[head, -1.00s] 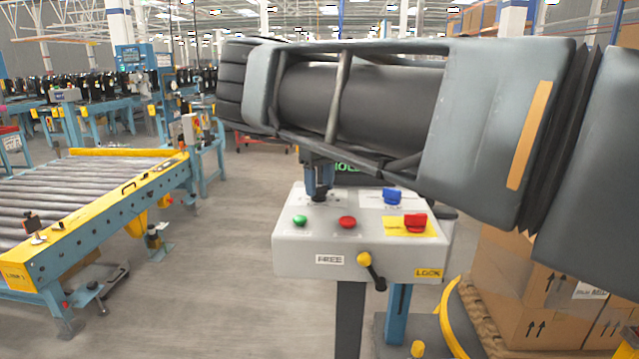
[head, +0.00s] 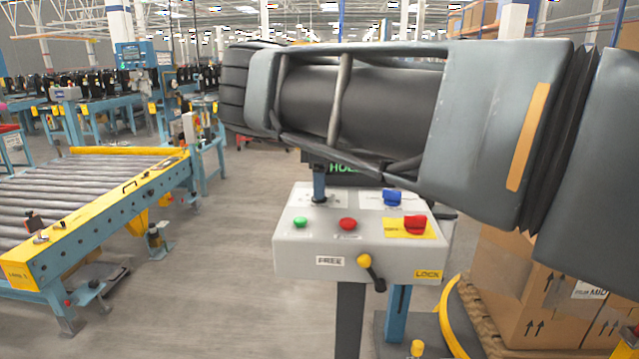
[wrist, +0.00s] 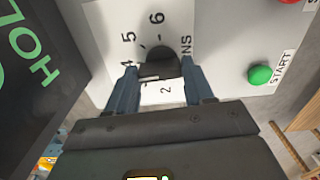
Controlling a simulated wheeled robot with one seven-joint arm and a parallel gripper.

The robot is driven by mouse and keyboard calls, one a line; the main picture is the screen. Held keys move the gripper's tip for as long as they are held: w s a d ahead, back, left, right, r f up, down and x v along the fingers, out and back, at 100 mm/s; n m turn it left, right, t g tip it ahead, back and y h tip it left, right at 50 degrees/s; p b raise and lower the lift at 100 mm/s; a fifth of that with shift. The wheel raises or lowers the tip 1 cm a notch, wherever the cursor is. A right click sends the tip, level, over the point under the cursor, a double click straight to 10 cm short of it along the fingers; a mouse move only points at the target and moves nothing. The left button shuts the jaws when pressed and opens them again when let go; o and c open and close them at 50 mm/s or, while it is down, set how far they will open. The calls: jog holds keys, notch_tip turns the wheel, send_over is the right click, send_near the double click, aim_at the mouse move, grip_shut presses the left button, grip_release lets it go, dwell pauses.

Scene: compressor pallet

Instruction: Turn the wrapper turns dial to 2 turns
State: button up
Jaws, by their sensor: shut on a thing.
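The wrapper turns dial (wrist: 158,62) is a dark knob on a white plate with printed numbers; 2, 4, 5 and 6 are readable in the wrist view. Its "TURNS" label is partly covered. My gripper (wrist: 160,74) is shut on the dial, with one blue-grey finger on each side of it. A pale line shows on the knob's near edge, but I cannot tell surely which number it marks. In the head view my gripper (head: 319,190) reaches down to the back left of the grey control box (head: 300,262); the dial is mostly hidden there.
The box also carries a green START button (head: 300,222), a red button (head: 348,224), a blue knob (head: 392,197), a red switch (head: 415,224) and a FREE/LOCK lever (head: 372,272). A dark display (wrist: 28,55) stands beside the dial. Cartons (head: 540,300) are at right, a roller conveyor (head: 95,190) left.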

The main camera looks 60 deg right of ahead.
jog(key=n, duration=0.4)
jog(key=shift+w+r+n, duration=0.1)
jog(key=shift+n, duration=0.3)
jog(key=n+p, duration=0.1)
jog(key=n, duration=0.3)
jog(key=shift+a, duration=0.1)
jog(key=n, duration=0.5)
jog(key=shift+a+n+p, duration=0.1)
jog(key=shift+n+p, duration=0.35)
jog(key=shift+n, duration=1.45)
jog(key=o, duration=1)
jog(key=shift+o, duration=0.2)
notch_tip(320, 180, up, 8)
jog(key=shift+f+b, duration=0.15)
jog(key=shift+b, duration=0.45)
